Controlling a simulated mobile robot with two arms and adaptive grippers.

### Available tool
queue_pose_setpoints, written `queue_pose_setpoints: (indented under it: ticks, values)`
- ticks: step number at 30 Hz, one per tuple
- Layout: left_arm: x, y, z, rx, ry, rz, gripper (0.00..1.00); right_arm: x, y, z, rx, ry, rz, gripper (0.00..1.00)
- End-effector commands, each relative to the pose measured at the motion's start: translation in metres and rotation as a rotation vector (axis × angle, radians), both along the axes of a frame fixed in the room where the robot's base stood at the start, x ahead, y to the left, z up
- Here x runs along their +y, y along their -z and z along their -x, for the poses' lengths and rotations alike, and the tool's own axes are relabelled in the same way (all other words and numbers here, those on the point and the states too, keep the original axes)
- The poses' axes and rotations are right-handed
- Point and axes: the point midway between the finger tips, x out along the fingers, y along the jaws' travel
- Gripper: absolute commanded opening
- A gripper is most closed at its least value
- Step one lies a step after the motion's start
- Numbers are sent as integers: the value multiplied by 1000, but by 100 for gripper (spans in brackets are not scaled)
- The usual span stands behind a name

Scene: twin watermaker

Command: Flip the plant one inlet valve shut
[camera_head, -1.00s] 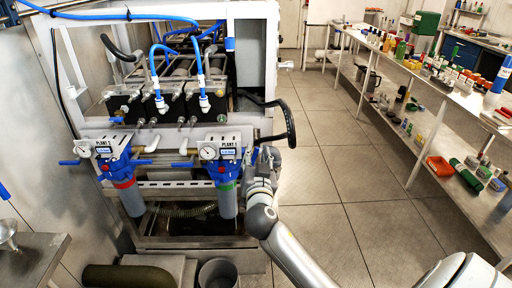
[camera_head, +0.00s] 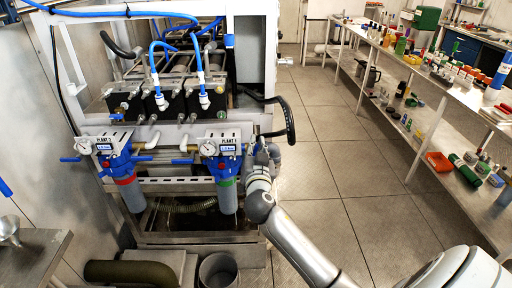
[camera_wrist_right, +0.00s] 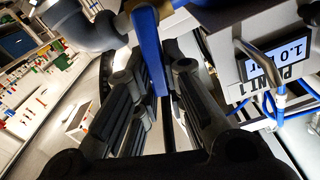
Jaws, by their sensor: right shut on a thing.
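The plant one unit is a blue filter head (camera_head: 224,167) with a clear-blue bowl, a round gauge (camera_head: 208,149) and a label plate (camera_head: 228,147) reading PLANT 1. A blue lever (camera_head: 183,161) sticks out to its left. My right gripper (camera_head: 262,155) is at the right side of this unit. In the right wrist view, another blue lever (camera_wrist_right: 150,50) runs between the fingers of the right gripper (camera_wrist_right: 160,90), which is shut on it. The wrist view also shows the display and PLANT 1 label (camera_wrist_right: 272,72) beside the fingers. My left gripper is not in view.
The plant two unit (camera_head: 123,165) hangs to the left on the same white frame. A black hose (camera_head: 290,125) loops close above my right gripper. A bucket (camera_head: 218,271) stands below. The floor (camera_head: 345,160) is clear to the right, up to the long shelves.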

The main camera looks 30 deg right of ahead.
Motion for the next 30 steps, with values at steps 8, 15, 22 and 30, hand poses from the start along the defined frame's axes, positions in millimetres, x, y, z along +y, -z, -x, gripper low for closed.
queue_pose_setpoints:
  ticks: [8,15,22,30]
  values:
    - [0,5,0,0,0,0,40,2,1,-1,26,1,42,0]
    - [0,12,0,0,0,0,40,8,0,-5,102,1,166,0]
    - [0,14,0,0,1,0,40,12,-1,-7,147,0,240,0]
    - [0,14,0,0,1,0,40,12,-2,-7,153,0,249,0]
